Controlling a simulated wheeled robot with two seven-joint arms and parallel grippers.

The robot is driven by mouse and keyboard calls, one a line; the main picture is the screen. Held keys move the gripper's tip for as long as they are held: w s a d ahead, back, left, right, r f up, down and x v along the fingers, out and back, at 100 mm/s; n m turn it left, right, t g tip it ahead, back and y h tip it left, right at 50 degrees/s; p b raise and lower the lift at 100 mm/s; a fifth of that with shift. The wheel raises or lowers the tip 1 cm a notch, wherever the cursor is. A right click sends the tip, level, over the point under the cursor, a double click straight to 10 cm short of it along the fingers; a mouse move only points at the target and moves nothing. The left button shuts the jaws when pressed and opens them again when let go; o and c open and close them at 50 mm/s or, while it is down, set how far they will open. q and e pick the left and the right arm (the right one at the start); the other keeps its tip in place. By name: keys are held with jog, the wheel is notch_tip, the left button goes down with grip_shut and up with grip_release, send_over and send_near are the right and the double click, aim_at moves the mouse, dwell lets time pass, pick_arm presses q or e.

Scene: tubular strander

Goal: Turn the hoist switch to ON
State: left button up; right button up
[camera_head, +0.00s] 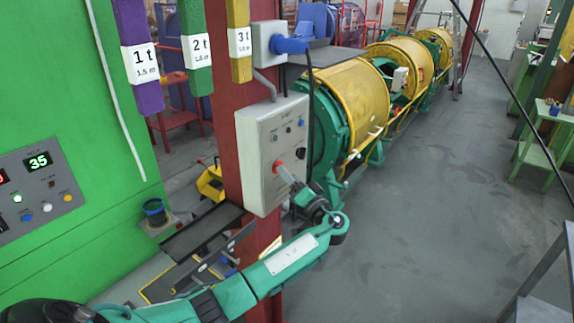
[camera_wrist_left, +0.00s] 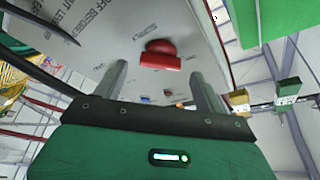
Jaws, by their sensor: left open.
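A light grey control box (camera_head: 262,150) is mounted on a dark red column. A red rotary switch (camera_head: 277,166) sits on its front, low and towards the middle. My left gripper (camera_head: 290,178) is in front of the box, close to the red switch. In the left wrist view the red switch (camera_wrist_left: 160,55) shows as a knob with a bar handle, ahead of and between the two fingers (camera_wrist_left: 160,80). The gripper is open and the fingers do not appear to touch the knob. Lettering on the panel is too small or oblique to read surely. My right gripper is not in view.
A blue plug in a grey socket box (camera_head: 268,45) is above the control box. Yellow guarded strander drums (camera_head: 350,95) stand behind. The grey floor (camera_head: 440,200) at right is clear.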

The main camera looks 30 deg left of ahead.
pick_arm(q)
jog(key=shift+p+x, duration=0.4)
jog(key=shift+x, duration=0.7)
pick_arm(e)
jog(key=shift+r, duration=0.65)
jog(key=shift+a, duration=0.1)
pick_arm(q)
jog(key=shift+c, duration=0.6)
jog(key=c, duration=0.9)
jog(key=shift+o, duration=0.2)
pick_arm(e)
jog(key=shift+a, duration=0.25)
